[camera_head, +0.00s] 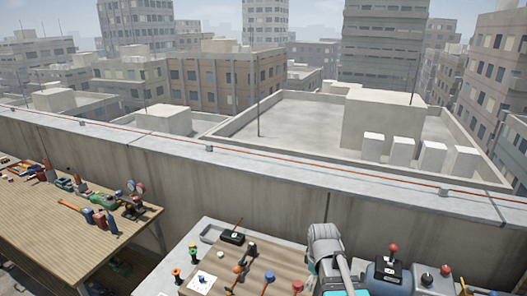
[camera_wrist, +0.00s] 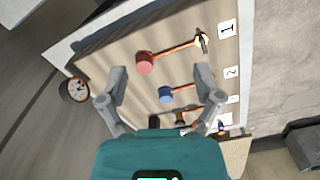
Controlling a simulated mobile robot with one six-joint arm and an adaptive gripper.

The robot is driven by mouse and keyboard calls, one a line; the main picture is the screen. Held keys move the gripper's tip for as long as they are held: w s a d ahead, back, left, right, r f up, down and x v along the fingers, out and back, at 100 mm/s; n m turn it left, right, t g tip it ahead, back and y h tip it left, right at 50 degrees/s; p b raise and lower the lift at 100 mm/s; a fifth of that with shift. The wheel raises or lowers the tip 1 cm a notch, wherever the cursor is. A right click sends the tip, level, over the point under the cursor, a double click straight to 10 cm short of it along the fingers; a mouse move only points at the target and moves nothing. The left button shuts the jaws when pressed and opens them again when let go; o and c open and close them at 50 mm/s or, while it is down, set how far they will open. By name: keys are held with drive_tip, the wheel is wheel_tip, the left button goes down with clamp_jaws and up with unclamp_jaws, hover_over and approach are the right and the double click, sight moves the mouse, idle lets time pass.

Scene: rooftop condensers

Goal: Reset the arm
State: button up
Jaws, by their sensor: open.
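My gripper (camera_wrist: 162,82) is open in the wrist view, its two grey fingers spread wide with nothing held between them. Beneath it is a wooden board (camera_wrist: 112,62) with a red-ended tool (camera_wrist: 145,63) beside a card marked 1 (camera_wrist: 227,29). A blue-ended tool (camera_wrist: 166,94) lies level with a card marked 2 (camera_wrist: 231,72) and appears between the fingers, apart from them. More tools below it are partly hidden by my gripper. In the head view my grey arm (camera_head: 328,252) reaches over the right side of the board's table; my fingers cannot be made out there.
In the head view a wooden bench (camera_head: 45,228) with several tools stands left. A box with a red knob (camera_head: 390,270) stands close right of my arm. A concrete parapet (camera_head: 270,190) runs behind.

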drive_tip(key=s+m, duration=0.1)
drive_tip(key=m, duration=0.2)
drive_tip(key=s+m, duration=0.1)
drive_tip(key=m, duration=0.2)
drive_tip(key=s+m, duration=0.1)
drive_tip(key=m, duration=0.2)
drive_tip(key=shift+s+d, duration=0.4)
idle(1.6)
